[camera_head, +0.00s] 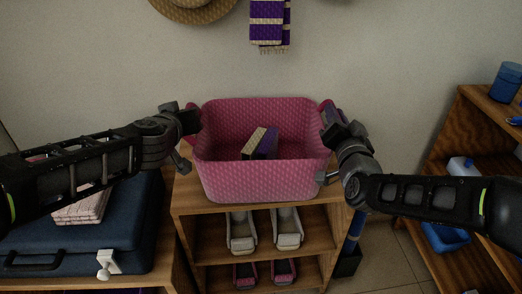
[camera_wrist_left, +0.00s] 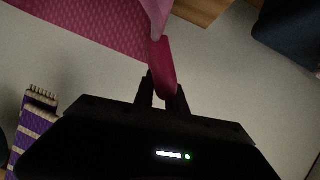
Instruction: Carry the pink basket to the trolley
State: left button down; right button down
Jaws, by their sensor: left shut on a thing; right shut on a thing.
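The pink basket (camera_head: 260,182) is at the top of a wooden shelf unit in the middle of the head view, upright. I cannot tell whether it rests on the top board or hangs just above it. A purple and cream box (camera_head: 261,143) lies inside it. My left gripper (camera_head: 194,122) is shut on the basket's left handle; in the left wrist view the fingers (camera_wrist_left: 163,92) close around the dark pink handle (camera_wrist_left: 164,68). My right gripper (camera_head: 328,116) is shut on the right handle at the basket's other side. No trolley can be made out.
White shoes (camera_head: 241,232) and pink shoes (camera_head: 284,271) stand on the shelves below. A blue suitcase (camera_head: 85,232) is at the left. Another wooden shelf (camera_head: 458,137) stands at the right, with tiled floor between. A striped scarf (camera_head: 267,24) and a straw hat (camera_head: 195,8) hang on the wall.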

jog(key=shift+r, duration=0.1)
